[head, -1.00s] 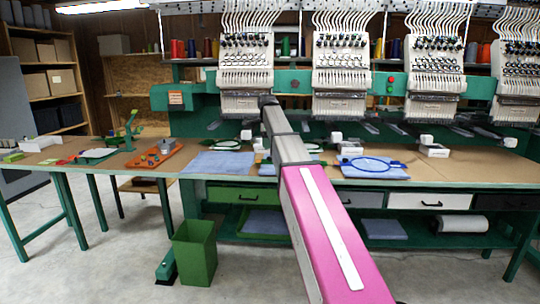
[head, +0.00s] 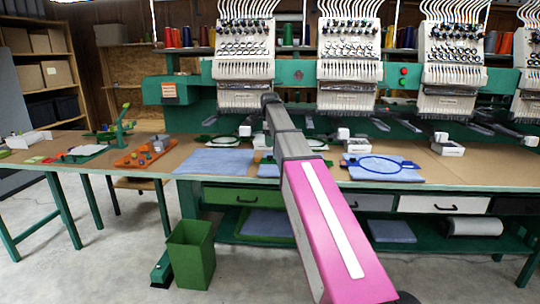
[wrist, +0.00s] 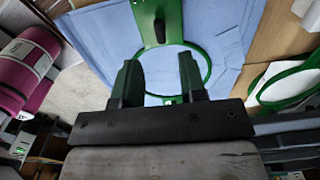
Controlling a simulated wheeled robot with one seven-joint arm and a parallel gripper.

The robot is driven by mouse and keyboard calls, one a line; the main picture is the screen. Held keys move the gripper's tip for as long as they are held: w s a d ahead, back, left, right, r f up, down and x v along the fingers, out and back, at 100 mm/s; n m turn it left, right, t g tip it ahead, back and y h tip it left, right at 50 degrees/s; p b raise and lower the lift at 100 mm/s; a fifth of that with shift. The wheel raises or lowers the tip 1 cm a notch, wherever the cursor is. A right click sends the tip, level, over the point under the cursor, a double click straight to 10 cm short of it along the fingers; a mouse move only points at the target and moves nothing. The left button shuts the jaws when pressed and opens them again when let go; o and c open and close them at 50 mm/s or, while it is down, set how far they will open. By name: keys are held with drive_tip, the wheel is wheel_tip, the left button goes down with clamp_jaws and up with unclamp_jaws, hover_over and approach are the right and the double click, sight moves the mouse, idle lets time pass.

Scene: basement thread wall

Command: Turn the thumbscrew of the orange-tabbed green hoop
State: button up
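My gripper (wrist: 161,82) shows in the wrist view with its two dark green fingers apart and nothing seen between them but cloth. A green hoop (wrist: 209,66) lies on blue cloth (wrist: 225,22) just beyond the fingers, which cover part of its ring. A green bar with a dark tip (wrist: 158,14) reaches over the cloth at the top. A second green hoop with white inside (wrist: 262,92) is at the right. I can make out no orange tab or thumbscrew. In the head view my gripper is hidden, and a green hoop (head: 222,141) sits under the left machine head.
A blue hoop on blue cloth (head: 405,164) lies right of my arm. An orange tray (head: 147,153) with small parts is on the left table. Embroidery heads (head: 244,60) hang over the bench. A green bin (head: 190,255) stands on the floor in front.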

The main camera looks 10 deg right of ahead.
sight(270, 158)
wheel_tip(270, 158, down, 7)
drive_tip(key=shift+r, duration=0.15)
clamp_jaws()
